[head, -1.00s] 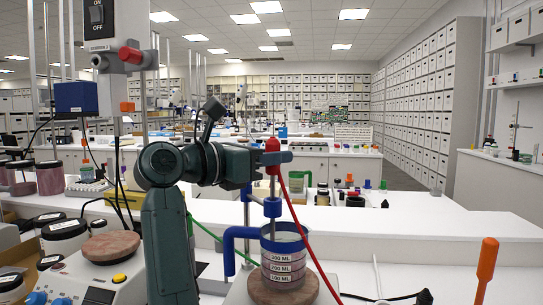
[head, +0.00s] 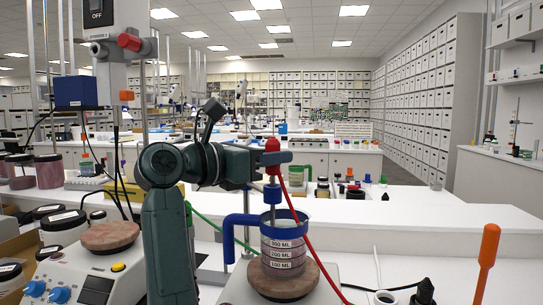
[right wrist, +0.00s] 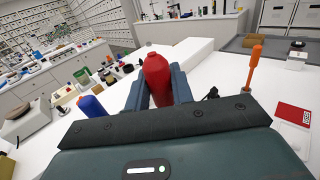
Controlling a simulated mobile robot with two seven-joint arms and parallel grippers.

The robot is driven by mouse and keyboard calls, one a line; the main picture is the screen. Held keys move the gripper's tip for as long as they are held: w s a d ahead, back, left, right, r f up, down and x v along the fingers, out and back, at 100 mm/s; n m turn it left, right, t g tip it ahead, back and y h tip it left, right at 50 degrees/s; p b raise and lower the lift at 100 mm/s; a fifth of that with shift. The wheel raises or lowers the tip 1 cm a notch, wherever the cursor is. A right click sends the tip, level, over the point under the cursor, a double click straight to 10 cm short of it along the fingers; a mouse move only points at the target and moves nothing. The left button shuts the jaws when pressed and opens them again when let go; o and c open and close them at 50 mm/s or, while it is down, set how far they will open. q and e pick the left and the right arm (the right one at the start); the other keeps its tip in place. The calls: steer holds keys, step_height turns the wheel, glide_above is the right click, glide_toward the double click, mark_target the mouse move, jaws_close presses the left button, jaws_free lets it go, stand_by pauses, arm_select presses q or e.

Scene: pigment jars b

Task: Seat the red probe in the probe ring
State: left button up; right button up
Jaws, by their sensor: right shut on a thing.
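The red probe (head: 272,151) stands upright, its thin grey stem pointing down and a red cable trailing from it. My right gripper (head: 281,158) is shut on its red body. In the right wrist view the red probe (right wrist: 157,80) sits between the two fingers. Below the red body a small blue collar (head: 272,194), which looks like the probe ring, surrounds the stem line, above a beaker (head: 283,248) with a blue rim. A gap shows between red body and collar. How deep the stem tip reaches is hidden. My left gripper is not in view.
The beaker stands on a round brown plate (head: 283,280), with its blue handle to the left. A green cable runs behind. An orange-handled tool (head: 488,258) stands at the right. A second hotplate (head: 110,236) and jars are at the left. White bench at the right is mostly clear.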

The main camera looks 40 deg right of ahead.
steer(key=shift+f, duration=0.4)
steer(key=shift+f+b, duration=0.65)
steer(key=shift+b, duration=0.1)
steer(key=o, duration=1.1)
steer(key=shift+c, duration=0.2)
steer(key=w+a, duration=0.1)
steer(key=a, duration=1.2)
steer(key=shift+w+b, duration=0.15)
steer(key=shift+b, duration=0.3)
steer(key=shift+r, duration=0.1)
